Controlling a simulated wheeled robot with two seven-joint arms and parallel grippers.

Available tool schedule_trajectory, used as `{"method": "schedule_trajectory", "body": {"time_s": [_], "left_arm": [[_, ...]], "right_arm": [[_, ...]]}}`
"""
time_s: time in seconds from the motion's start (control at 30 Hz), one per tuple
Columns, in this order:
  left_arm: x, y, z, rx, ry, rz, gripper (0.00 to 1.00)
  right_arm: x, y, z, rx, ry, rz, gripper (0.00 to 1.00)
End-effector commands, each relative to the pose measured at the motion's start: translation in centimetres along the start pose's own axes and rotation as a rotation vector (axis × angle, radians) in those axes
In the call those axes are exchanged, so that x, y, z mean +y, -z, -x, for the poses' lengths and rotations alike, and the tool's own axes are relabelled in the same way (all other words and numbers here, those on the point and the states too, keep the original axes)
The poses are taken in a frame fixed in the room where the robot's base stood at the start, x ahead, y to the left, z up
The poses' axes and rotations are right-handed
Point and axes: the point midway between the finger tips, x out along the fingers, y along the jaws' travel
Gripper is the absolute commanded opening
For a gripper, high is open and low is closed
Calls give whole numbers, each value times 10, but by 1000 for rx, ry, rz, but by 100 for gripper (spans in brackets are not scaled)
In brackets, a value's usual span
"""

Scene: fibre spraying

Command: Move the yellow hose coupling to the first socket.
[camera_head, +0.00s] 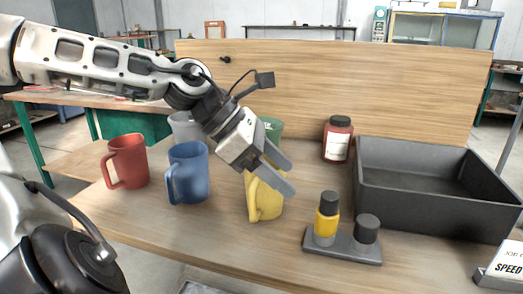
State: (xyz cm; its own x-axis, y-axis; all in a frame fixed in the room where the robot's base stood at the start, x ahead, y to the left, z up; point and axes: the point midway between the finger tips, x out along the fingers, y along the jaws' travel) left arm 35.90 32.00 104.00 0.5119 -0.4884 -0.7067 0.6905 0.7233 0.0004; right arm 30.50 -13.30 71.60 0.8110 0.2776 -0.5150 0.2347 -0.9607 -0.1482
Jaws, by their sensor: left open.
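The yellow hose coupling (327,217), with a black top, stands upright on the left post of a dark grey two-post base (343,248). A dark-topped grey cylinder (367,229) stands on the right of the same base. My left gripper (286,178) is open and empty, its two fingers pointing down to the right. In the picture it is up and to the left of the coupling, in front of a yellow mug (263,202) that it partly covers. I cannot tell which socket counts as the first. My right gripper is not in view.
A red mug (128,163) and a blue mug (187,173) stand at the left; grey and green mugs are partly hidden behind my arm. A red jar (338,140) and a large dark bin (430,203) are at the right. A wooden board (400,90) closes the back.

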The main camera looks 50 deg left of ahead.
Motion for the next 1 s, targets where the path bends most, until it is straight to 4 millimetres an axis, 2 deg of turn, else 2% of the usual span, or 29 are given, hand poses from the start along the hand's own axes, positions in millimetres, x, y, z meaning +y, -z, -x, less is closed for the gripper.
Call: {"method": "schedule_trajectory", "body": {"time_s": [0.1,0.3,1.0], "left_arm": [[1,-1,19,-4,-6,-2,62],[0,0,37,-1,-2,-2,62],[0,0,39,0,-1,0,62]], "right_arm": [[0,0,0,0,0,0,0],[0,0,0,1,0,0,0],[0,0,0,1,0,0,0]]}}
